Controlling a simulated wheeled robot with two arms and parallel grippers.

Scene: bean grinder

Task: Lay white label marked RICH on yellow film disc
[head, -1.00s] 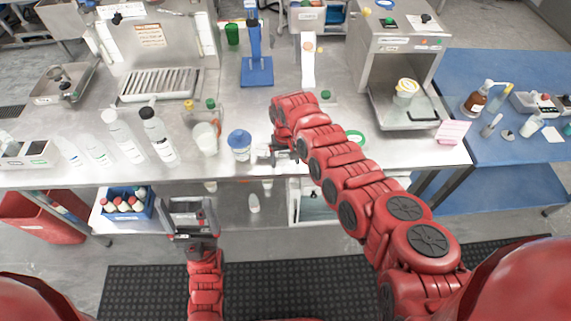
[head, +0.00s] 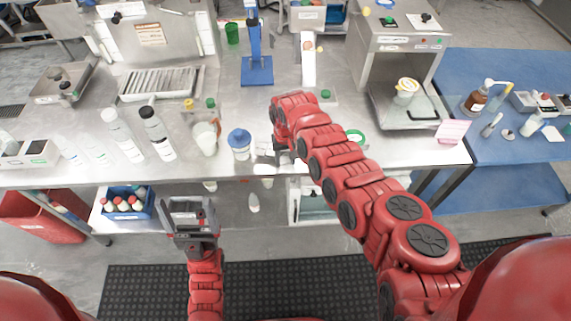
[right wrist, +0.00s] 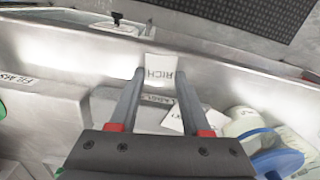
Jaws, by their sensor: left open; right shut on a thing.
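The white label marked RICH (right wrist: 159,70) sits between the fingertips of my right gripper (right wrist: 160,73), which is shut on it. In the head view my right gripper (head: 268,158) is at the table's front edge, beside the blue-lidded tub, with a bright white piece (head: 264,169) below it. The arm partly hides this spot. My left gripper (head: 187,204) is open and empty in front of the table. A white cup with a yellow top (head: 407,85) stands on a steel tray at the right; I cannot tell whether its top is the yellow film disc.
The blue-lidded tub (head: 239,140) stands left of my right gripper. A holder marked LABELS (right wrist: 152,100) and another white label (right wrist: 188,117) are below the fingers in the wrist view. Bottles (head: 158,135) stand at the left; a steel machine (head: 395,45) is behind the tray.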

